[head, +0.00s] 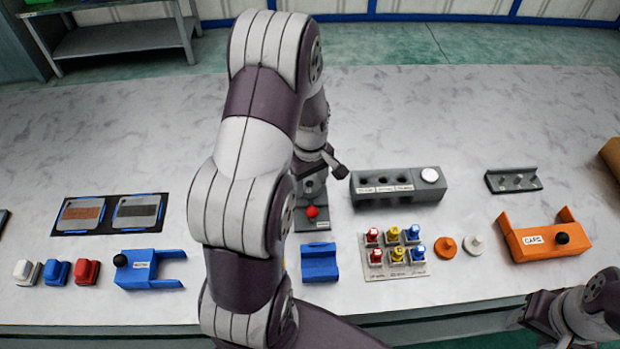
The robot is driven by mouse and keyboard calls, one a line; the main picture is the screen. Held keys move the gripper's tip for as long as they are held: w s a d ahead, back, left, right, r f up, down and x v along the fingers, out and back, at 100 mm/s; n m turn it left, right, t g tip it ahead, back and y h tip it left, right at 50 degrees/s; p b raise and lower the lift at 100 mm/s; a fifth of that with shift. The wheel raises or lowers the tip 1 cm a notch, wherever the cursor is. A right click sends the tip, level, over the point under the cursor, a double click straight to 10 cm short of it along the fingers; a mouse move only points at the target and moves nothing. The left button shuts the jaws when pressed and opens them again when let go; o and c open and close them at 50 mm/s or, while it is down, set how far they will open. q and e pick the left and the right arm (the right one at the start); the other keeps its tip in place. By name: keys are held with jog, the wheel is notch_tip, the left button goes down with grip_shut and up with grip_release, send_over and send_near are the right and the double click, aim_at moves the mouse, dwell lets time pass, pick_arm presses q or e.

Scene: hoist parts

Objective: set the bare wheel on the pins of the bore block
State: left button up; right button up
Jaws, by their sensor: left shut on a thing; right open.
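A long dark grey block (398,193) with a row of dark bores and small labels stands right of my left arm. A white disc (430,175) sits on its right end; I take this for the bore block, but cannot make out its pins. A pale wheel-like disc (473,244) and an orange one (446,247) lie on the table in front; I cannot tell which wheel is the bare one. My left gripper (338,170) is just left of the block, mostly hidden by its arm; what it holds is not visible. My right gripper (535,314) is open at the lower right, off the table's front edge.
A red-knobbed fixture (311,212) and a blue cradle (319,263) stand by my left arm. A board of coloured parts (396,254) lies before the block. A pinned grey rail (513,180) and an orange holder (540,238) are right. The table's back is clear.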

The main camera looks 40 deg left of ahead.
pick_arm(q)
jog(key=shift+f, duration=0.25)
dwell(0.3)
jog(key=o, duration=1.4)
jog(key=shift+r, duration=0.1)
notch_tip(320, 180, up, 7)
jog(key=p, duration=0.6)
jog(key=shift+p, duration=0.35)
